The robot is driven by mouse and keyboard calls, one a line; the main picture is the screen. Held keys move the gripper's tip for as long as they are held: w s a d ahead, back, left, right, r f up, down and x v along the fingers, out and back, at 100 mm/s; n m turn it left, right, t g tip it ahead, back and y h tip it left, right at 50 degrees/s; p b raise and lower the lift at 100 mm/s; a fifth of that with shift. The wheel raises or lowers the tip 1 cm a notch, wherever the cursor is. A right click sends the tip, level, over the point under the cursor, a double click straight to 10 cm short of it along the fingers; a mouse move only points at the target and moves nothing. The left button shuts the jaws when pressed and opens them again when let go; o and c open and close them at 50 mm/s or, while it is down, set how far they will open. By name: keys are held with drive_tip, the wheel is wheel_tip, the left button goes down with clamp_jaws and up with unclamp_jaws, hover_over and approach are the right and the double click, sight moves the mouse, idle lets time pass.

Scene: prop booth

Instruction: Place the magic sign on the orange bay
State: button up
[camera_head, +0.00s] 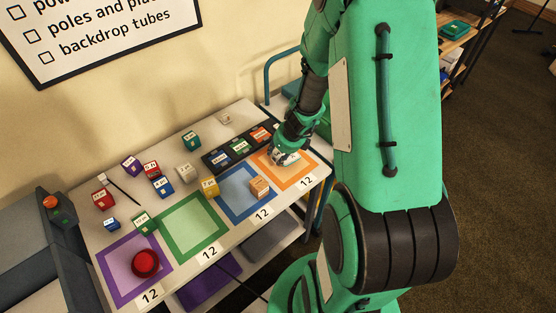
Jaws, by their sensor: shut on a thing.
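The orange bay (314,163) is an orange-bordered square with a pale middle, at the right end of the white table. My gripper (285,160) is low over the far left part of this bay. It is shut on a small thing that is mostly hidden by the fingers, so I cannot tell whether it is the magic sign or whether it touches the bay. The labels on the other small blocks are too small to read for certain.
The blue bay (231,205) has an orange block (260,187) at its right side. The green bay (166,230) looks empty. A red round thing (145,263) sits on the purple bay (110,265). A black rack (215,160) with labelled blocks lies behind. Several blocks stand at the left.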

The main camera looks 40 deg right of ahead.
sight(278, 159)
drive_tip(key=shift+f+b, duration=1.15)
drive_tip(key=shift+f, duration=0.6)
drive_tip(key=o, duration=1.1)
drive_tip(key=shift+r, duration=0.1)
drive_tip(key=p+v, duration=0.6)
drive_tip(key=v, duration=0.6)
